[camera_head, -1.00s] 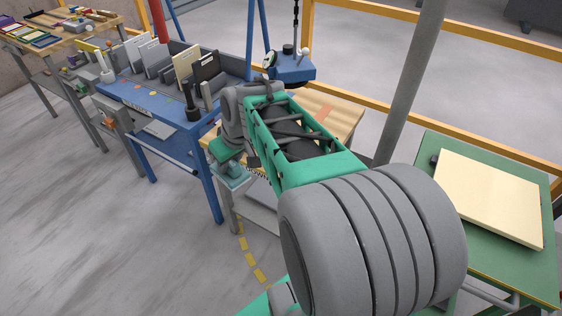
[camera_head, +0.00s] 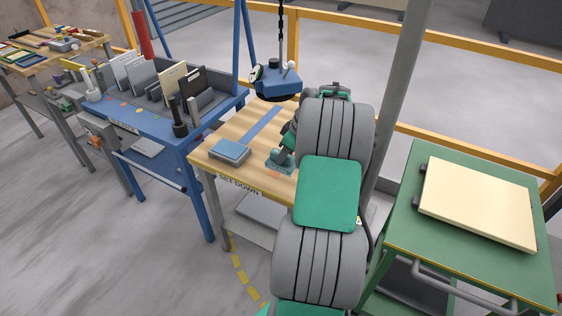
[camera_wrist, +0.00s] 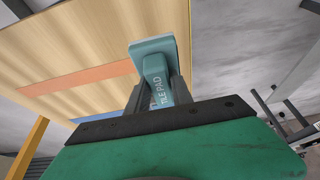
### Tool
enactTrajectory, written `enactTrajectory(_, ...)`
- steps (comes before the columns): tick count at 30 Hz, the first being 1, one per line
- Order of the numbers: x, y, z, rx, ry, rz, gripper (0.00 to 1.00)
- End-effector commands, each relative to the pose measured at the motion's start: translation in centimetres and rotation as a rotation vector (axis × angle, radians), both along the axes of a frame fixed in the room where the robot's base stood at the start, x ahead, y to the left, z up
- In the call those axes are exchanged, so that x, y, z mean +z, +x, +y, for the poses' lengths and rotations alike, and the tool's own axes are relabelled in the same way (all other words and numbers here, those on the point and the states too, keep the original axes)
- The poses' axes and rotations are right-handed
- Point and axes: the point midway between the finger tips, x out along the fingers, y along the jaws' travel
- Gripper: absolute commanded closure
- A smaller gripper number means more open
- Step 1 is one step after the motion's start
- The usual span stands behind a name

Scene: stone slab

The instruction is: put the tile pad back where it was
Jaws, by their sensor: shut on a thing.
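The tile pad (camera_wrist: 153,50) is a teal block with a handle lettered "TILE PAD" in the wrist view. My gripper (camera_wrist: 155,90) is shut on its handle. In the head view the pad (camera_head: 279,160) is at the front right part of the wooden table lettered "SET DOWN" (camera_head: 215,165), with my gripper (camera_head: 287,150) at it. I cannot tell whether the pad touches the tabletop. My arm hides the table's right part. The wood, with an orange stripe (camera_wrist: 90,78) and a blue stripe, lies beyond the pad in the wrist view.
A blue-grey block (camera_head: 230,151) sits on the wooden table's left front. A blue tool (camera_head: 277,80) hangs on a chain above its back edge. A blue bench (camera_head: 190,143) with upright slabs stands to the left. A green table (camera_head: 405,225) with a cream slab (camera_head: 478,203) stands right.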

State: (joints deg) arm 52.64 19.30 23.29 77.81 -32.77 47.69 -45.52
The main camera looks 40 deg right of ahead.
Motion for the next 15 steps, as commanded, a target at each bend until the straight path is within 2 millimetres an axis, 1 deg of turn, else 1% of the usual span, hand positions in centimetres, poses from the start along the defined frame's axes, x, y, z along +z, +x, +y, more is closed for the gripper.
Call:
enactTrajectory(1, -0.9, 0.8, -0.2, 0.002, 0.001, 0.000, 1.00)
enactTrajectory(3, -1.9, 1.7, -0.5, 0.001, 0.000, 0.000, 1.00)
enactTrajectory(8, -3.3, 2.7, -0.9, 0.001, -0.001, -0.001, 1.00)
enactTrajectory(12, -5.6, 2.7, -0.8, -0.002, 0.001, 0.000, 1.00)
enactTrajectory(15, -6.3, 2.8, -0.9, 0.000, -0.002, -0.003, 1.00)
